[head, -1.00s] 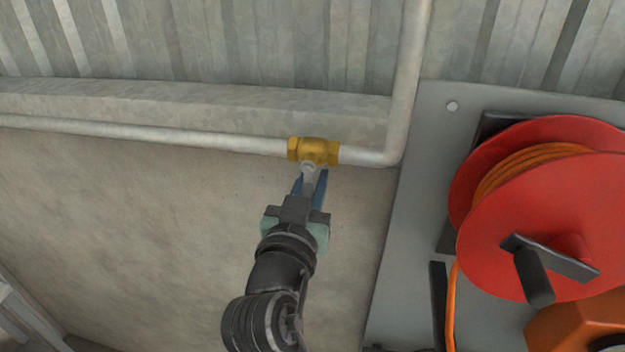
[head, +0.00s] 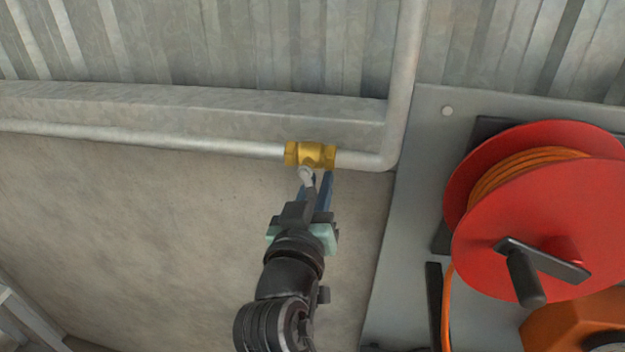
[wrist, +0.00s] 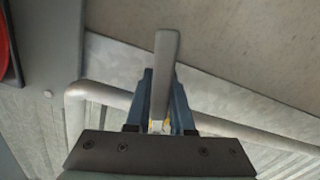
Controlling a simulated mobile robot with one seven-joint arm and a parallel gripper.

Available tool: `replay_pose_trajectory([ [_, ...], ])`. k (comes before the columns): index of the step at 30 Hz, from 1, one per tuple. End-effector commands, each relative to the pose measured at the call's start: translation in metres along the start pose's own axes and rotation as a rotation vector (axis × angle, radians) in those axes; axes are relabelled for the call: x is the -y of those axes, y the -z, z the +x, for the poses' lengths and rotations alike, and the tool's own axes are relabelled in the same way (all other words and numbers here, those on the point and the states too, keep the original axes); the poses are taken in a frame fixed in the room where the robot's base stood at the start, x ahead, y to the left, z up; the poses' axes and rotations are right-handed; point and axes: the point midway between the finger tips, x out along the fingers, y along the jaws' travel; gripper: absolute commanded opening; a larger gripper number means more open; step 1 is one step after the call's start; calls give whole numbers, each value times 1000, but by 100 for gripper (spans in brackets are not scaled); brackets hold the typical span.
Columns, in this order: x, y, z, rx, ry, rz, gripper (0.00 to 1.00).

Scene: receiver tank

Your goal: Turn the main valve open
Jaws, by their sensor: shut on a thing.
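The main valve (head: 311,155) is a brass body set in the pale horizontal pipe, just left of its bend. Its grey lever (head: 306,176) points down from the body in the head view. My gripper (head: 318,188) is below the brass body, with its blue fingers around the lever. In the wrist view the flat grey lever (wrist: 166,65) stands between the fingers of my gripper (wrist: 163,92), which is shut on it. A little brass (wrist: 168,126) shows between the fingers; most of the valve body is hidden there.
The pipe (head: 130,134) runs along a ledge and turns up at the right. A grey panel (head: 420,130) on the right carries a red hose reel (head: 535,220) with a protruding crank. Bare wall (head: 130,230) lies left of my arm.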

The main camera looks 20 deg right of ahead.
Motion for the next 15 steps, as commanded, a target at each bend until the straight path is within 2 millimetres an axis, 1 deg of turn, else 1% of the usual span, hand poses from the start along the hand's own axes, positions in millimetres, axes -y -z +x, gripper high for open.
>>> replay_pose_trajectory([
  [6,-8,2,0,0,-1,-138,0],
  [15,-12,2,0,1,-2,-245,0],
])
